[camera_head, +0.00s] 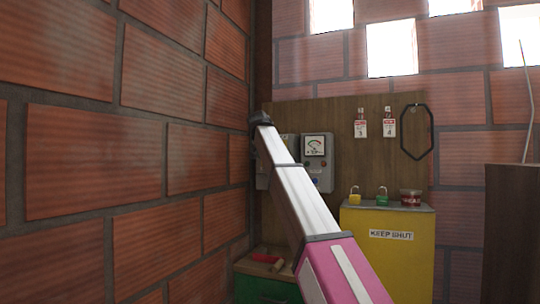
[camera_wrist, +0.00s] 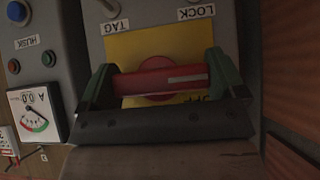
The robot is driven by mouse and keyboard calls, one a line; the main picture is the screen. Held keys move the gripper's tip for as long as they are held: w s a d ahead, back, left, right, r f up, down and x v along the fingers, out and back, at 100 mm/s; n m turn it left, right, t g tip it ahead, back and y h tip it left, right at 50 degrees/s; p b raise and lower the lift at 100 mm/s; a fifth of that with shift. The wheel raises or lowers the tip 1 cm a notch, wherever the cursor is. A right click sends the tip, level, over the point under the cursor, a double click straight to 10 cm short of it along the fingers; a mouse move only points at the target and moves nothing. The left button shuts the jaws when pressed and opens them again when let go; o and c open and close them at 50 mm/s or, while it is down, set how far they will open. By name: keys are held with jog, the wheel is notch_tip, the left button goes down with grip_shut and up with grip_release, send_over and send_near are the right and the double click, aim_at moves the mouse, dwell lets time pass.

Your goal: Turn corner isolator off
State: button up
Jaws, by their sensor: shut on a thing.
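The corner isolator is a grey box (camera_wrist: 190,22) with a yellow plate (camera_wrist: 140,44) and a red handle (camera_wrist: 190,78). In the wrist view the handle lies crosswise over a round red hub, and the labels TAG and LOCK appear upside down. My gripper (camera_wrist: 160,82) has its green fingers at the two ends of the handle and is shut on it. In the head view the isolator box (camera_head: 262,178) is in the corner by the left brick wall, partly hidden behind my arm. The handle and gripper fingers are hidden there.
A meter box (camera_head: 318,165) with a dial is close right of the isolator. The brick wall (camera_head: 130,160) is close on the left. A yellow KEEP SHUT cabinet (camera_head: 400,270) carries padlocks. Tags (camera_head: 361,128) and a black loop (camera_head: 431,135) hang on the board.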

jog(key=shift+f, duration=0.1)
dwell(0.3)
jog(key=o, duration=0.6)
jog(key=shift+o, duration=0.2)
jog(key=v, duration=1.1)
jog(key=shift+a, duration=0.1)
